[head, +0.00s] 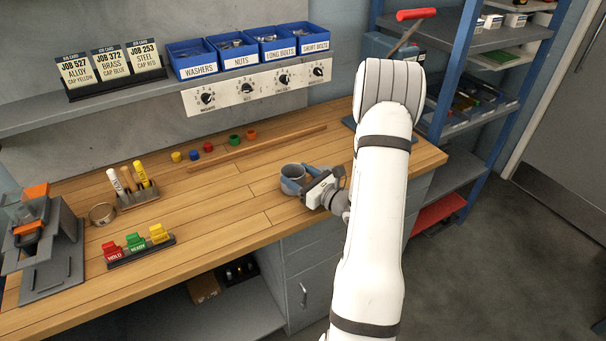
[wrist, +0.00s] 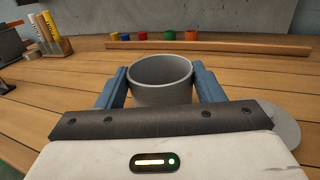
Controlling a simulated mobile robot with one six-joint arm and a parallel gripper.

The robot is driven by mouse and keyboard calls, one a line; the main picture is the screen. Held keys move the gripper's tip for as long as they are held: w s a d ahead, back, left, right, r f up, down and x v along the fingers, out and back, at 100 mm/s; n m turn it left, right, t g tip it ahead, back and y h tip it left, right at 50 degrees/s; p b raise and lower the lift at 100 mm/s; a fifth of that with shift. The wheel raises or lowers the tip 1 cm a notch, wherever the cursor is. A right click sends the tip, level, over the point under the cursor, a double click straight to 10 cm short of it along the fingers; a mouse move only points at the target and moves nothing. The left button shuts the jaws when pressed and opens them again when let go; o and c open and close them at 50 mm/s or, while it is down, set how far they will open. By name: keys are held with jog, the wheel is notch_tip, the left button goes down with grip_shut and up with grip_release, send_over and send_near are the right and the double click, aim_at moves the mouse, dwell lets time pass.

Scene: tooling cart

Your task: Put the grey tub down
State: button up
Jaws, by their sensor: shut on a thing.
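The grey tub (wrist: 162,92) is a round, open-topped cup, upright and empty as far as I can see inside. In the wrist view it sits between the two blue fingers of my gripper (wrist: 160,90), which are shut on its sides. In the head view the tub (head: 291,181) is at the right part of the wooden bench, near its front edge. My gripper (head: 303,180) reaches it from the right. The tub's base is hidden in the wrist view, and I cannot tell whether it touches the bench top.
The wooden bench (head: 225,205) is clear left of the tub. A wooden strip (head: 258,148) lies behind it, with several coloured caps beyond. A marker holder (head: 138,197), red, green and yellow tags (head: 136,248) and a grey stand (head: 50,260) are further left. A shelf with blue bins (head: 246,50) hangs above.

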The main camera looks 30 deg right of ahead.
jog(key=shift+f, duration=0.15)
jog(key=o, duration=1)
jog(key=shift+c, duration=0.2)
